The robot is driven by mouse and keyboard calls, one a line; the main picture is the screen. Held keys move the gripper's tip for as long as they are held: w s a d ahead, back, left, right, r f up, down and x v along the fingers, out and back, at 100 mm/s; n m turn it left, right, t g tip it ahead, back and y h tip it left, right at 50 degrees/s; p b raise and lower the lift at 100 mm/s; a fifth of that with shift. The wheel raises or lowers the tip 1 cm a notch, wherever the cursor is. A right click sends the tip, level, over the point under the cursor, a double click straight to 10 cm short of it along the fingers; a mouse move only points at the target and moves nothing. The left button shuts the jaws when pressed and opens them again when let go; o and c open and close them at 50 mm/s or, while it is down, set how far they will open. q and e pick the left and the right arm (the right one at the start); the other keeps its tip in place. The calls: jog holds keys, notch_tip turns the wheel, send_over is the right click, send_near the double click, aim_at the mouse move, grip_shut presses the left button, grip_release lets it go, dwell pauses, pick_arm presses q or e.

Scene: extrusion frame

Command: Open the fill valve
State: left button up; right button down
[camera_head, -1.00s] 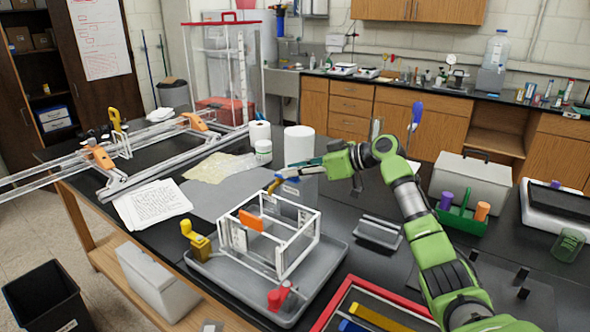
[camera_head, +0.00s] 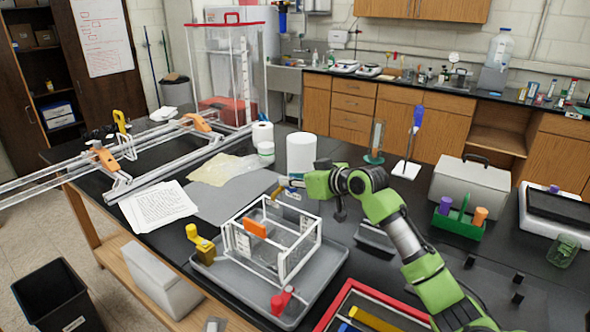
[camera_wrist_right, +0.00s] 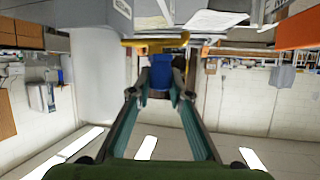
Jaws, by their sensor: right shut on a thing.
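My right gripper (camera_head: 292,184) reaches in from the right beside a white upright cylinder (camera_head: 301,152), above the back of the grey tray. In the right wrist view its teal fingers (camera_wrist_right: 160,88) are closed on a blue piece (camera_wrist_right: 160,75). A yellow bar (camera_wrist_right: 155,41) lies just beyond the blue piece; it looks like the valve's lever. In the head view a small yellow piece (camera_head: 277,192) shows at the fingertips. The valve body is mostly hidden, and I cannot tell how far the lever is turned. My left gripper is not in view.
A white open frame with an orange block (camera_head: 255,228) stands in the grey tray (camera_head: 318,297), close below my right gripper. A yellow fixture (camera_head: 199,243) and a red one (camera_head: 284,300) are at its edges. Papers (camera_head: 158,208) lie left. A green caddy (camera_head: 458,224) stands right.

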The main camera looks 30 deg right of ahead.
jog(key=shift+w+a+m+g+h+p, duration=0.25)
jog(key=shift+a+m+h+p, duration=0.45)
jog(key=shift+m+h, duration=0.75)
jog(key=shift+w+a+m+g+h+p, duration=0.15)
jog(key=shift+a+m+g+h+p, duration=0.25)
jog(key=shift+m+h+p, duration=0.95)
jog(key=shift+w+a+m+g+h+p, duration=0.3)
jog(key=shift+a+m+h, duration=0.4)
jog(key=shift+m+h, duration=0.8)
jog(key=shift+r+h, duration=0.1)
jog(key=shift+h, duration=0.4)
jog(key=c, duration=1.8)
grip_release()
jog(key=shift+c, duration=0.2)
jog(key=v, duration=1.2)
jog(key=shift+d, duration=0.1)
